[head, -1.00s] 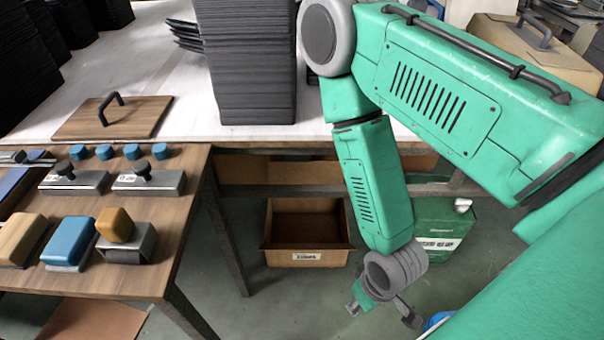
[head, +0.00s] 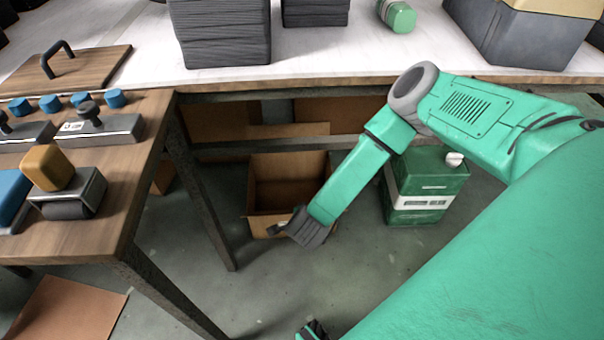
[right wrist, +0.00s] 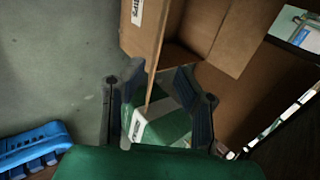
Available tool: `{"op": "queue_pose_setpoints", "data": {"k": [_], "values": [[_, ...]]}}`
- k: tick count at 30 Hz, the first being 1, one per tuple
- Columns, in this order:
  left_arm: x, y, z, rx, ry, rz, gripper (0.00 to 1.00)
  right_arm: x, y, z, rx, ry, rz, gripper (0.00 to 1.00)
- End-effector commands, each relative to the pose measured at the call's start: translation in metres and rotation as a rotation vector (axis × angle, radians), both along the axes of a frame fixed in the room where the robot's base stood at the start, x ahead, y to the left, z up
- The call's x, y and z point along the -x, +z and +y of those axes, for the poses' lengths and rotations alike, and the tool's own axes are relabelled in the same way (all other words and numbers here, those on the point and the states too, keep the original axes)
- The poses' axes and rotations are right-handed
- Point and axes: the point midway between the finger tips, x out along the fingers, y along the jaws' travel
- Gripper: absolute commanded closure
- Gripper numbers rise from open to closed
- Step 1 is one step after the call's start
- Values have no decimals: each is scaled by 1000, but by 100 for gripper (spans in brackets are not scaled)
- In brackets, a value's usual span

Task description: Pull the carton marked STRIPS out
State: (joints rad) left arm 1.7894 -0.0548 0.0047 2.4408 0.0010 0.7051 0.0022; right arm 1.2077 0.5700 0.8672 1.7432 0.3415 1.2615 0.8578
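The carton (head: 289,168) is an open-topped brown cardboard box on the floor under the back table in the head view. Its inside looks empty. My right gripper (head: 284,228) is at its front wall and covers most of the front label; I cannot read the marking. In the right wrist view, the two fingers of the right gripper (right wrist: 158,108) are apart, with the edge of the carton wall (right wrist: 154,62) between them. I see no clear grip on the wall. A white label (right wrist: 137,12) shows on that wall.
A green canister (head: 427,186) with a white band stands right of the carton. A wooden bench (head: 110,215) with tools is at left, its leg (head: 205,190) close to the carton. The back table's edge (head: 330,80) overhangs. Floor in front is mostly clear.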

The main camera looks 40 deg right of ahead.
Motion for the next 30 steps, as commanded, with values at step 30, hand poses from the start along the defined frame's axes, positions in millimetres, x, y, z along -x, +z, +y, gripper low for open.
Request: {"op": "queue_pose_setpoints", "data": {"k": [30], "values": [[0,-60,0,0,0,0,60,-64,-97,-39,1,6,0,72]]}}
